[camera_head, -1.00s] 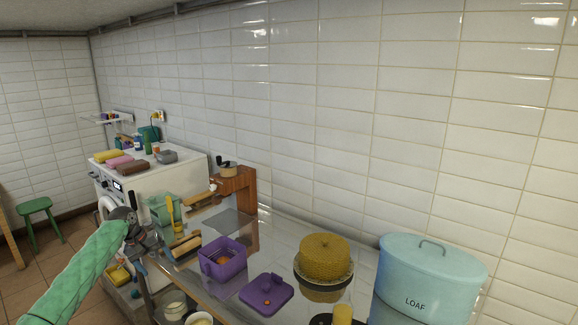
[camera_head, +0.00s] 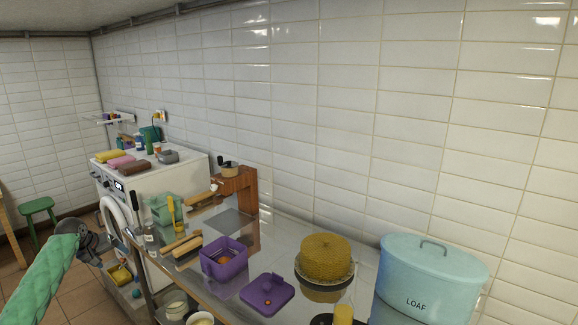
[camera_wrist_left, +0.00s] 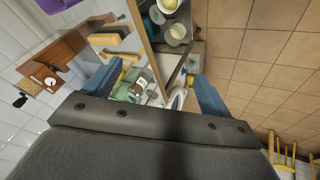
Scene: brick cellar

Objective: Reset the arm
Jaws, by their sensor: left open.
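My left arm, in a green quilted sleeve, comes in from the lower left of the head view. Its dark gripper (camera_head: 104,250) is over the floor, left of the metal table's near edge and apart from it. In the left wrist view the two blue fingers (camera_wrist_left: 152,80) are spread with nothing between them in grip; the table's things and the floor show beyond. My right gripper is not in view.
A metal table (camera_head: 225,290) carries a purple box (camera_head: 224,262), a purple lid (camera_head: 266,296), a yellow woven dome (camera_head: 326,257) and a blue loaf bin (camera_head: 428,275). A white washing machine (camera_head: 150,181) stands behind. Tiled floor at left is free around a green stool (camera_head: 38,207).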

